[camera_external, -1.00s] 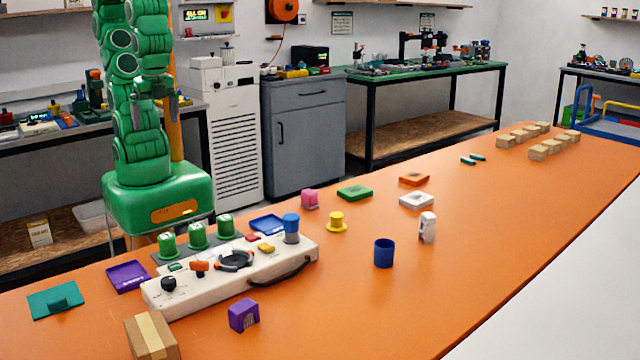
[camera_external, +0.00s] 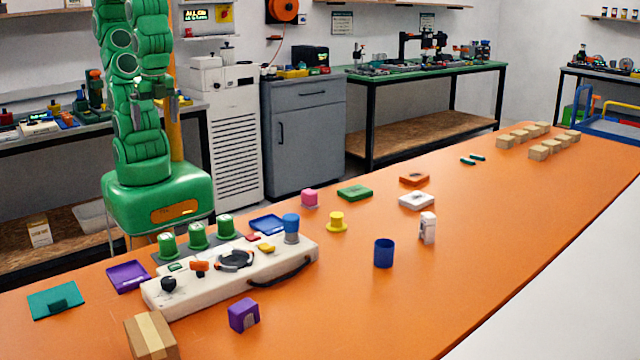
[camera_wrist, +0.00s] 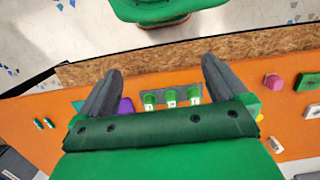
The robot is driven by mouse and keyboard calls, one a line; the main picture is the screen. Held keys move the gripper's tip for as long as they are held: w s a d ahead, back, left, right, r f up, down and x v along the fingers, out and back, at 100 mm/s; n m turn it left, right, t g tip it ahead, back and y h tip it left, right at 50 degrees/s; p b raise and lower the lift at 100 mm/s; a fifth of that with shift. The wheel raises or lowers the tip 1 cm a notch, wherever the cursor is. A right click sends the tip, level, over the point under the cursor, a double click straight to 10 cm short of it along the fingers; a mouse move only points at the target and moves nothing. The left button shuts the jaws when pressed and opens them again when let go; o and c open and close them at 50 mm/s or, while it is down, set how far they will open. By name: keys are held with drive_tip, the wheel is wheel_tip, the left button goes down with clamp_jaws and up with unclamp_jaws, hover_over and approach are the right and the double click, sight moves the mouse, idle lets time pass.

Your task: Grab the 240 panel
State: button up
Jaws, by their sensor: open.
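No readable 240 shows, so I cannot tell which piece is the 240 panel. Flat pieces on the orange table are a teal plate (camera_external: 52,300) with a raised block, a purple tray (camera_external: 127,276), a blue tray (camera_external: 267,224), a green slab (camera_external: 355,192), an orange slab (camera_external: 413,180) and a white slab (camera_external: 416,201). My gripper (camera_external: 164,108) is raised at the far side of the table, well apart from them all. In the wrist view my gripper (camera_wrist: 162,66) has its dark fingers wide apart with nothing between them.
A cream control box (camera_external: 220,280) with a handle stands near three green capped cylinders (camera_external: 198,235). A blue cup (camera_external: 384,253), a yellow spool (camera_external: 337,222), a purple block (camera_external: 243,315) and a cardboard box (camera_external: 151,337) stand around.

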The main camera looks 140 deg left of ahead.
drive_tip(key=w+a+f+m+t+y, duration=0.1)
drive_tip(key=w+a+m, duration=0.4)
drive_tip(key=w+a, duration=0.8)
drive_tip(key=w+a+f+m+y, duration=0.15)
drive_tip(key=w+a+m, duration=0.25)
drive_tip(key=w+a, duration=0.9)
drive_tip(key=m+y, duration=0.2)
drive_tip(key=m, duration=0.7)
approach(417, 197)
drive_tip(key=shift+s+d+f+t, duration=0.3)
drive_tip(key=shift+s+f+t, duration=0.1)
drive_tip(key=shift+s+f, duration=0.3)
drive_tip(key=shift+x, duration=1.1)
drive_tip(key=shift+w+a+x, duration=0.1)
drive_tip(key=shift+w+x, duration=0.05)
drive_tip(key=shift+x, duration=0.7)
drive_tip(key=shift+w+a+x, duration=0.1)
drive_tip(key=shift+a+x, duration=0.05)
drive_tip(key=shift+x, duration=0.7)
drive_tip(key=shift+w+a+x, duration=0.1)
drive_tip(key=shift+w+x, duration=0.05)
drive_tip(key=shift+x, duration=0.7)
drive_tip(key=shift+r, duration=0.1)
